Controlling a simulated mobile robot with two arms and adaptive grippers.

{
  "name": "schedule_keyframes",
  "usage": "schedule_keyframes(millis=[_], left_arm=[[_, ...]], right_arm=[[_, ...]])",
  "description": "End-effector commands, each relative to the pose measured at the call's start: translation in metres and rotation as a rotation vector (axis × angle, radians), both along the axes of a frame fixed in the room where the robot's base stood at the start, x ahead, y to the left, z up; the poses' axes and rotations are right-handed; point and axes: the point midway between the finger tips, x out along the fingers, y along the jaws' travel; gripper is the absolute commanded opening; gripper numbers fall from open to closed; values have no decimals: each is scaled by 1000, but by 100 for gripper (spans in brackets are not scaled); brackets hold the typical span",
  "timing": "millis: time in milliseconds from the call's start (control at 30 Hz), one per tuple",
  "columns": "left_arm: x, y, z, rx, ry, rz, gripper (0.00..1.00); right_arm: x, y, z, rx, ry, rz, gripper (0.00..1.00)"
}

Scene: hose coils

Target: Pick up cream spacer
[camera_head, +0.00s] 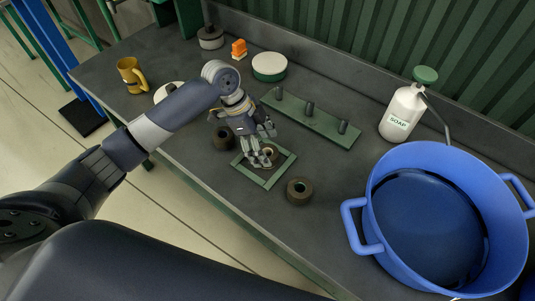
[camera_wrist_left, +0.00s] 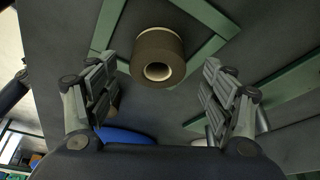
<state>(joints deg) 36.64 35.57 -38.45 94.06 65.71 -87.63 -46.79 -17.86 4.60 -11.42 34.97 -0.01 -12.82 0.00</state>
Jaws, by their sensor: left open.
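My left gripper (camera_head: 264,146) is open, reaching down over a green square frame (camera_head: 277,172) on the dark bench. In the left wrist view, a dark brown coil (camera_wrist_left: 157,47) with a cream ring (camera_wrist_left: 157,71) around its hole lies between the open fingers, towards the top of the picture. I see clear gaps on both sides of it. In the head view, the gripper partly hides a small cream-coloured round thing (camera_head: 268,150) inside the frame. I cannot tell whether the cream ring is separate from the coil. My right gripper is not in view.
Brown coils stand left (camera_head: 222,139) and right (camera_head: 299,191) of the frame. Behind is a green strip with pegs (camera_head: 312,121). A blue tub (camera_head: 385,180) and soap bottle (camera_head: 402,113) stand right; a yellow mug (camera_head: 131,76) and green-sided tin (camera_head: 268,68) stand farther back.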

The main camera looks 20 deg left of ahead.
Motion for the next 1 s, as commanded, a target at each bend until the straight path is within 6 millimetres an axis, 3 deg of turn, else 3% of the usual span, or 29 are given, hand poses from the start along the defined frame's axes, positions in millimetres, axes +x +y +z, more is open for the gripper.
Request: schedule_keyframes(millis=[200,500,733,1000], left_arm=[[-1,-12,-27,-1,1,0,75],[-1,-13,-32,0,-1,-1,75],[-1,-13,-32,0,-1,0,23],[0,-13,-32,0,-1,-1,22]], right_arm=[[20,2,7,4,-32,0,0],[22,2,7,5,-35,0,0],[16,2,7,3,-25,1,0],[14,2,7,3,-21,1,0]])
